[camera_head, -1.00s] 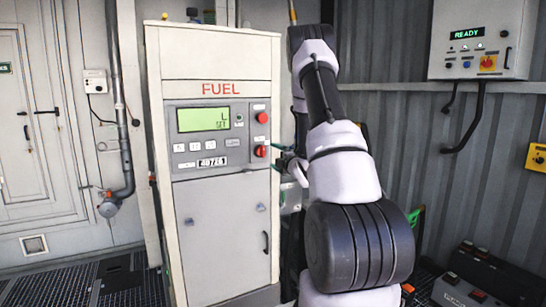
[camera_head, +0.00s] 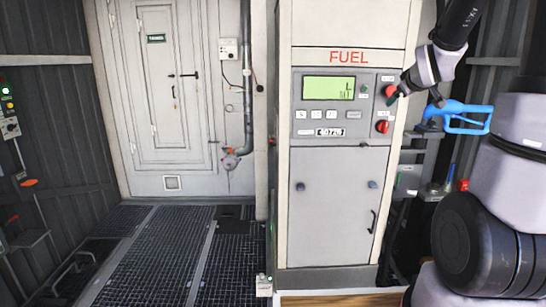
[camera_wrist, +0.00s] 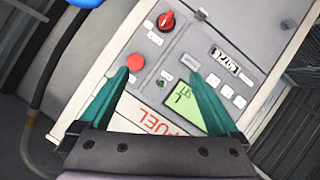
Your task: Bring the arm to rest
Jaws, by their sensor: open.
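My gripper (camera_head: 397,99) is in front of the right side of the fuel dispenser (camera_head: 333,215), close to its control panel. In the wrist view my gripper's two teal fingers (camera_wrist: 156,82) are spread apart with nothing between them. Past them show the panel's red button (camera_wrist: 136,62), red knob (camera_wrist: 166,21) and green display (camera_wrist: 184,106). I cannot tell whether a fingertip touches the panel. In the head view my arm comes down from the top right to the gripper, and part of it is out of the picture.
A blue nozzle (camera_head: 462,119) sits at the dispenser's right side, close to my gripper and arm. Below it is a small shelf (camera_head: 432,191) with small items. A grey door (camera_head: 168,98) stands at the back left. The grated floor (camera_head: 150,245) on the left is clear.

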